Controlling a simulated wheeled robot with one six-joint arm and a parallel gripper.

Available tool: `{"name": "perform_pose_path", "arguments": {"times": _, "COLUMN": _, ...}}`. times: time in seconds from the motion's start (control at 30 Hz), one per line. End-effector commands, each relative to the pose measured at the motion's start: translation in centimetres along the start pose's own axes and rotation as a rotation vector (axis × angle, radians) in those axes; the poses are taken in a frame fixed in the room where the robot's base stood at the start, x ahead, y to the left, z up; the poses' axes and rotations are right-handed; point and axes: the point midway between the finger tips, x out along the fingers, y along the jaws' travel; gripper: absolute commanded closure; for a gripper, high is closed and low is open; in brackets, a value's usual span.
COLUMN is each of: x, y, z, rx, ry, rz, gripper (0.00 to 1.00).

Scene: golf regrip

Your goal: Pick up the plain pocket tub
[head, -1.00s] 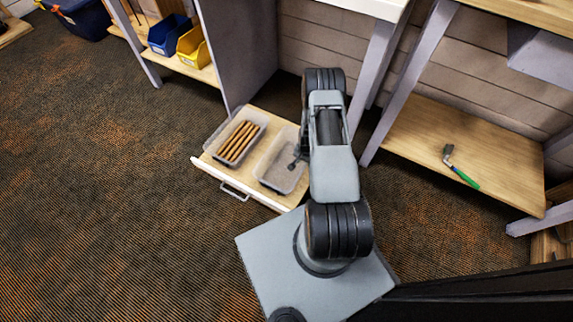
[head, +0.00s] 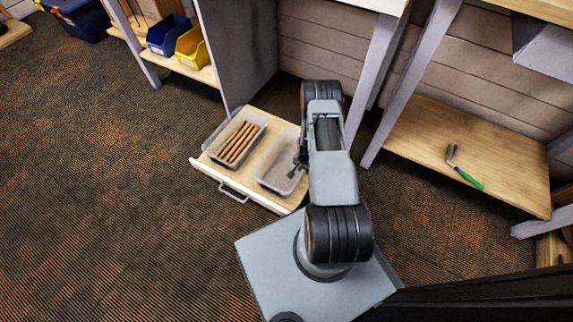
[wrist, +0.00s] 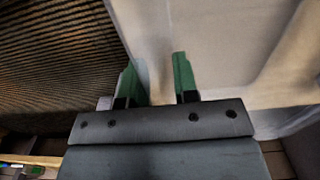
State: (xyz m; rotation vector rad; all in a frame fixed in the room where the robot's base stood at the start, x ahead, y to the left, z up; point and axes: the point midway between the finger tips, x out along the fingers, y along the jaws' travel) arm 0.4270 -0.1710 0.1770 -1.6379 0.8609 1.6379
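Two clear tubs sit side by side in an open drawer. The right tub (head: 272,171) looks empty and plain; the left tub (head: 216,149) holds several brown sticks (head: 237,142). My gripper (head: 295,171) is at the right side of the empty tub, and my arm hides part of that side. In the wrist view, my gripper's green fingers (wrist: 158,80) are apart. A pale, see-through surface, seemingly the tub's wall, shows between and beyond them. I cannot tell whether the fingers touch it.
The drawer (head: 208,172) has a metal handle (head: 233,192) at its front. A low wooden shelf (head: 440,125) at right holds a green-handled tool (head: 465,174). Blue (head: 168,36) and yellow (head: 197,48) bins stand at the upper left. Carpet at left is clear.

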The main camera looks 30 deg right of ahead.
Motion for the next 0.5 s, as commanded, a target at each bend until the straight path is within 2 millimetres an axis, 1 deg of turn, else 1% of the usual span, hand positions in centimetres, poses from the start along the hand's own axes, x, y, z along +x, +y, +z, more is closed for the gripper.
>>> {"name": "perform_pose_path", "arguments": {"times": 0.03, "x": -0.01, "y": 0.0, "z": 0.0, "rx": 0.0, "ry": 0.0, "rz": 0.0, "gripper": 0.77}}
{"name": "perform_pose_path", "arguments": {"times": 0.27, "x": -0.01, "y": 0.0, "z": 0.0, "rx": 0.0, "ry": 0.0, "rz": 0.0, "gripper": 0.99}}
{"name": "perform_pose_path", "arguments": {"times": 0.5, "x": -0.01, "y": -0.01, "z": -0.02, "rx": 0.0, "ry": 0.001, "rz": 0.0, "gripper": 1.0}}
